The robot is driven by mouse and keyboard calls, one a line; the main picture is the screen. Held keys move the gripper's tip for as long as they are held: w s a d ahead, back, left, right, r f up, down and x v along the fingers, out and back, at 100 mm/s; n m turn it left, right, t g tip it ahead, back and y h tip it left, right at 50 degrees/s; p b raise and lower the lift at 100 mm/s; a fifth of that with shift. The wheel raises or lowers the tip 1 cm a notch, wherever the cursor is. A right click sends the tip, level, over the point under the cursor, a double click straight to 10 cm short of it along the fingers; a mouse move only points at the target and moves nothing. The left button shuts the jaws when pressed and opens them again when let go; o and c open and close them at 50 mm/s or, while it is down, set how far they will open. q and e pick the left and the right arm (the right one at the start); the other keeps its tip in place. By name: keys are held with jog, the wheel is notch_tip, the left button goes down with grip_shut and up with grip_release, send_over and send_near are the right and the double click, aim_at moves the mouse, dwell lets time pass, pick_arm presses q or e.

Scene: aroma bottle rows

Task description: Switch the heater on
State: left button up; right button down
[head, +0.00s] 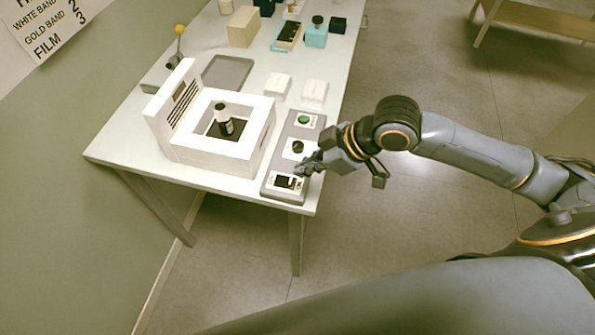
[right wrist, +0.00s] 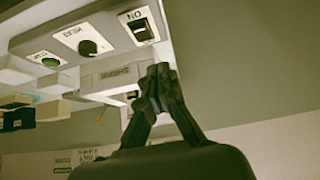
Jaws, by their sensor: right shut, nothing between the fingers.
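The grey control panel (head: 270,187) lies along the right edge of the table, beside a white heater box (head: 222,143). Its near end has a black rocker switch (head: 287,182) on a white plate; in the right wrist view the switch (right wrist: 141,27) has the word ON beside it. Behind it are a black knob (head: 297,147) and a green button (head: 304,119). My right gripper (head: 304,168) is shut and empty, close by the switch at the panel's right side; whether it touches cannot be told. In the right wrist view its fingertips (right wrist: 158,75) show apart from the switch.
A dark bottle (head: 222,118) with a pale label stands in the heater's opening. Two small white blocks (head: 314,92) sit behind the panel. A grey tray (head: 228,73), a tan box (head: 243,27) and a teal bottle (head: 316,35) stand farther back.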

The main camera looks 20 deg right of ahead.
jog(key=d+r, duration=0.4)
jog(key=shift+w+r, duration=0.1)
jog(key=shift+w, duration=0.15)
jog(key=shift+a, duration=0.1)
jog(key=p, duration=0.2)
send_over(288, 180)
jog(key=s+d, duration=0.1)
notch_tip(288, 180, down, 8)
jog(key=shift+d+r, duration=0.1)
jog(key=shift+d, duration=0.05)
notch_tip(288, 180, down, 3)
jog(key=shift+s+d+r+p, duration=0.1)
jog(key=shift+d+r+p, duration=0.05)
jog(key=shift+p, duration=0.15)
jog(key=shift+s+d+f, duration=0.1)
jog(key=shift+d+f, duration=0.05)
jog(key=shift+f, duration=0.65)
jog(key=shift+f, duration=0.1)
